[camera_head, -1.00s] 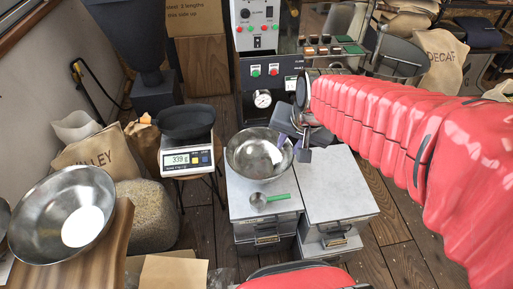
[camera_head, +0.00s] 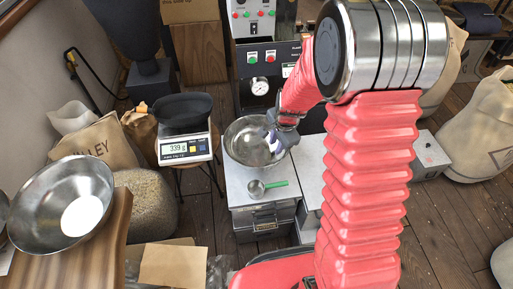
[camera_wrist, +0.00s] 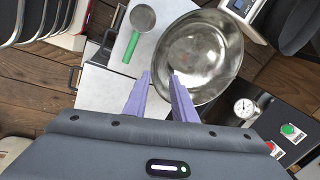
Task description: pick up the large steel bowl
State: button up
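A round steel bowl (camera_head: 240,148) stands on a light-topped cabinet; it fills the upper middle of the wrist view (camera_wrist: 200,50). A second steel bowl (camera_head: 42,205), with a pale round patch inside, sits on a wooden surface at the left; it looks bigger but is nearer the camera. My gripper (camera_head: 272,140) is at the right rim of the cabinet bowl. In the wrist view its two lavender fingers (camera_wrist: 160,76) are apart, with the near rim appearing between or just beneath them. I cannot tell whether they touch it.
A green-handled scoop (camera_head: 257,187) lies in front of the cabinet bowl. A scale (camera_head: 185,150) carrying a black pan (camera_head: 182,109) stands to its left. The black machine panel with a gauge (camera_head: 259,86) is close behind. A grey box (camera_head: 430,150) is at the right.

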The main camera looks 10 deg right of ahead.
jog(key=m, duration=0.2)
send_over(271, 165)
jog(key=s+d, duration=0.1)
jog(key=s, duration=0.1)
notch_tip(271, 165, down, 5)
jog(key=shift+s+r, duration=0.1)
jog(key=shift+x, duration=4.3)
jog(key=shift+s, duration=0.1)
jog(key=shift+a+f, duration=0.15)
jog(key=shift+f, duration=0.85)
jog(key=shift+a+f, duration=0.15)
jog(key=shift+f, duration=0.85)
jog(key=shift+w+f, duration=0.35)
jog(key=shift+f, duration=0.3)
jog(key=shift+c, duration=0.7)
